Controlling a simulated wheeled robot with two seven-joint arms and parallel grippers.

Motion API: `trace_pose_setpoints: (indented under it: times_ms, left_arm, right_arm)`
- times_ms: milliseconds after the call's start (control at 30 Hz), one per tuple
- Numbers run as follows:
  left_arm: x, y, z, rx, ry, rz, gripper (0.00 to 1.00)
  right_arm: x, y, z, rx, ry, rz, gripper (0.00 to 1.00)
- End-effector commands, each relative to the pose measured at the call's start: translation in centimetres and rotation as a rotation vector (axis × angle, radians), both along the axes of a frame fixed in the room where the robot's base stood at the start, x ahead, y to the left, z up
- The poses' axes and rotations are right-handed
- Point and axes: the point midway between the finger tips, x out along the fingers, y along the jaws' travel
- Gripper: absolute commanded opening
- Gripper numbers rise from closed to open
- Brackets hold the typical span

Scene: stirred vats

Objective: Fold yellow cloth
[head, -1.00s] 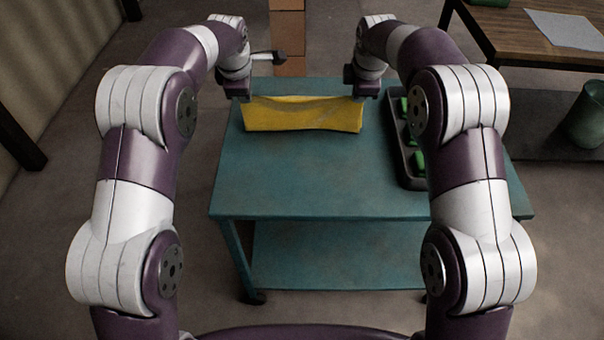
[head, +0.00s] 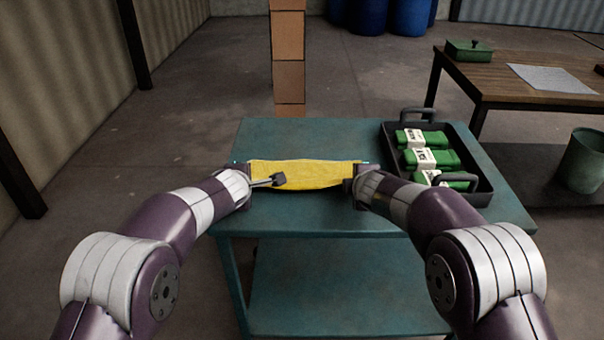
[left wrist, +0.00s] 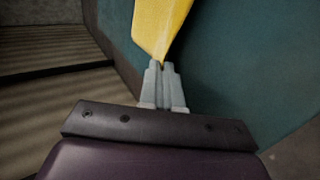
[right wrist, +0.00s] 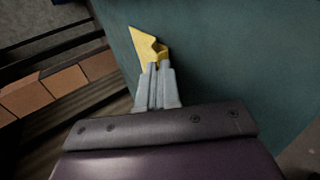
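The yellow cloth (head: 310,174) is stretched in a band between my two grippers, over the teal cart top (head: 300,135). It looks folded over, with a wavy lower edge. My left gripper (left wrist: 161,64) is shut on one corner of the cloth (left wrist: 160,25). My right gripper (right wrist: 158,68) is shut on the opposite end, where the cloth (right wrist: 147,48) looks bunched. I cannot tell whether the cloth touches the cart top.
A black tray (head: 482,190) with several green packages (head: 430,158) stands on the cart's right side, close to my right arm. A wooden table (head: 510,80) and a green bin (head: 583,160) are at the right. The cart's back left is clear.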

Motion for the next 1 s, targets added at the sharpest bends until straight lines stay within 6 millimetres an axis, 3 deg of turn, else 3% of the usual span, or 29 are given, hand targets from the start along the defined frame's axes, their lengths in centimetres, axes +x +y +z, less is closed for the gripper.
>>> trace_pose_setpoints:
  times_ms: [233,300,367,400,767,1000]
  left_arm:
    - [0.0,0.0,0.0,0.001,-0.001,0.001,0.00]
    - [0.0,0.0,0.0,0.001,-0.001,0.000,0.26]
    - [0.0,0.0,0.0,0.001,0.000,0.001,0.45]
    - [0.0,0.0,0.0,0.001,0.000,0.000,0.47]
    - [-0.1,0.0,0.2,0.001,-0.001,0.001,0.47]
    - [-2.3,0.0,4.5,0.001,-0.004,-0.001,0.47]
  right_arm:
    - [0.0,0.0,0.0,-0.001,-0.001,0.001,0.00]
    - [0.0,0.0,0.0,-0.001,-0.001,0.000,0.26]
    - [0.0,0.0,0.0,-0.001,-0.001,0.000,0.45]
    - [0.0,0.0,0.0,-0.001,-0.001,0.000,0.47]
    - [-0.1,0.0,0.3,-0.001,-0.001,-0.001,0.47]
    - [-2.2,0.0,4.5,0.000,-0.003,0.000,0.47]
